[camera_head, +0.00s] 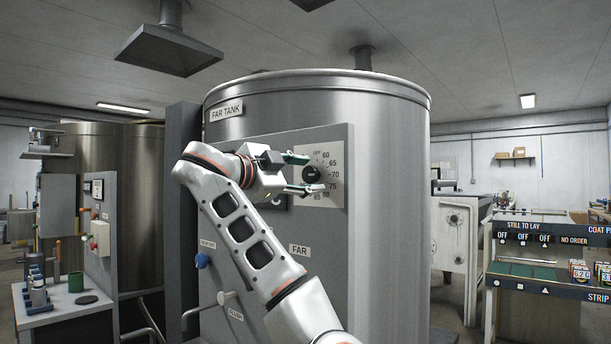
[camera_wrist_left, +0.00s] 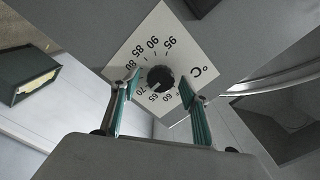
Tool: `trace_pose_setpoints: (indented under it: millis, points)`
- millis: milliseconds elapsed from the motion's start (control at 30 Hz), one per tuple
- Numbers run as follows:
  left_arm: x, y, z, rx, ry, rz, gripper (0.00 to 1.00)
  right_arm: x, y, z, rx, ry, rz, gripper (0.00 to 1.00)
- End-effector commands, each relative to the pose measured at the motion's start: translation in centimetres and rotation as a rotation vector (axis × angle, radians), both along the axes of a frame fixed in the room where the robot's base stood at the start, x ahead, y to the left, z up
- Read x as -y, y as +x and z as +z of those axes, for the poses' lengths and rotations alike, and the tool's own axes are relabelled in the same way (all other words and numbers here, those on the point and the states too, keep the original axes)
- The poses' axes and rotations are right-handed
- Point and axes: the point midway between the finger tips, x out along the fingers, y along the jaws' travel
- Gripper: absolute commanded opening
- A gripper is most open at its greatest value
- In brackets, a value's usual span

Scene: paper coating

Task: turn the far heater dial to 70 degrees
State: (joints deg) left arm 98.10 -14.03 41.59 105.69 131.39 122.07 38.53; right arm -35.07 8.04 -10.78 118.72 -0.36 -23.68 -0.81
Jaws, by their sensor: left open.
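The far heater dial (camera_head: 312,174) is a round black knob on a white scale plate (camera_head: 336,192), mounted on the grey panel of the far tank (camera_head: 390,140). In the left wrist view the dial (camera_wrist_left: 160,78) sits between the fingertips. A pale mark on its lower left seems to point near 65; the exact reading is hard to tell. My left gripper (camera_head: 306,173) is open with green-padded fingers, one above and one below the dial in the head view. In the left wrist view the gripper (camera_wrist_left: 160,90) shows a gap between each finger and the knob. My right gripper is out of view.
A second tank (camera_head: 135,190) and a bench with bottles (camera_head: 62,300) stand at the left. A coating station (camera_head: 545,238) stands at the right.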

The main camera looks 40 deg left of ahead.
Motion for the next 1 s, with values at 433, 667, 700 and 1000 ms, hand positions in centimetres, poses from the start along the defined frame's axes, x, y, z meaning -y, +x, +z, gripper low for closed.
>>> trace_pose_setpoints:
  millis: [433,667,700,1000]
  points:
    - [-0.5,-3.8,0.1,0.002,0.0,0.005,0.45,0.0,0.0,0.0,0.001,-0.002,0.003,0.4]
    - [-0.8,-7.4,0.0,-0.001,0.001,0.005,0.45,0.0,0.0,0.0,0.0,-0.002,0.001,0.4]
    - [-0.8,-7.9,0.0,-0.001,0.0,0.004,0.45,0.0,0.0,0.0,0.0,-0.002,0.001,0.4]
    - [-1.4,-10.8,0.2,0.007,-0.001,0.012,0.45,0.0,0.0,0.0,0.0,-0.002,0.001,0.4]
